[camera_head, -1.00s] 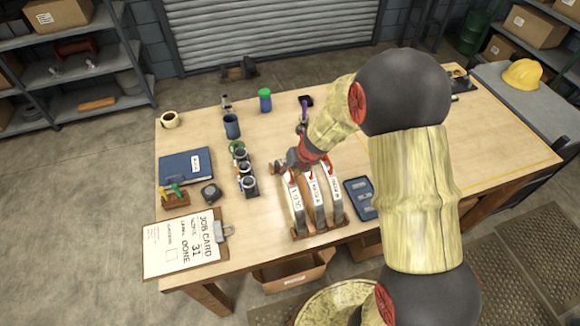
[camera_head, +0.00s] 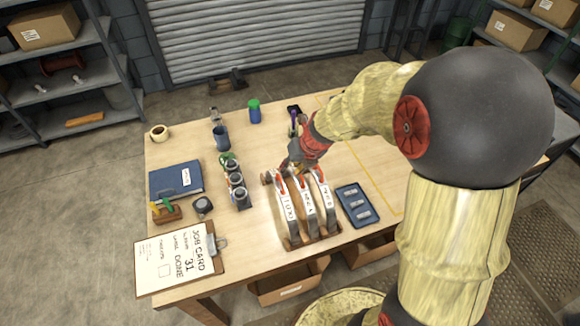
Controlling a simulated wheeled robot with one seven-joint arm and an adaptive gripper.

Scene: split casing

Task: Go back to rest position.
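My gripper (camera_head: 292,164) hangs over the table just behind the rack of white upright casing pieces (camera_head: 305,208). It is small and dark against the arm, so I cannot see whether its fingers are open or shut, or whether anything is between them. The casing pieces stand side by side in a brown wooden holder, with red parts at their tops. My arm reaches in from the right, with a large dark joint and pale yellow links close to the camera.
A row of dark holders with round parts (camera_head: 234,184) stands left of the rack. A blue tray (camera_head: 357,205) lies to its right. A clipboard (camera_head: 178,258), blue book (camera_head: 175,180), blue cup (camera_head: 221,137) and green-lidded container (camera_head: 254,111) are also on the table. The table's right part looks fairly clear.

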